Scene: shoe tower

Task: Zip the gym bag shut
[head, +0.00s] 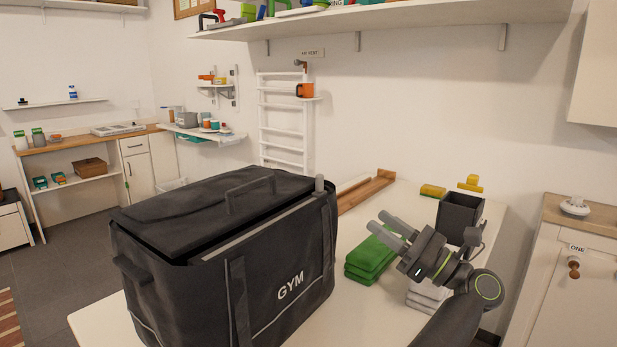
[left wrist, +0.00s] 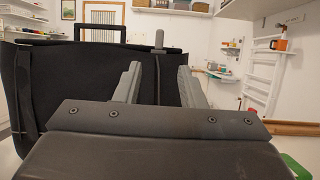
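The black gym bag (head: 285,285), marked GYM, stands upright on the white table. Its dark lid (head: 215,207) lies over the top, with a gap and a pale edge along the front side. A grey zip pull (head: 319,183) stands up at the bag's right end; it also shows in the left wrist view (left wrist: 159,39). My left gripper (head: 378,221) is open and empty, to the right of the bag and apart from it. In the left wrist view, its fingers (left wrist: 159,70) point at the bag's end, with the pull beyond and above them. My right gripper is not in view.
Folded green cloths (head: 370,260) lie on the table beside the bag, with pale folded cloths (head: 427,296) under my arm. A black box (head: 459,216) and yellow blocks (head: 433,191) stand farther back. A wooden piece (head: 366,190) lies near the wall.

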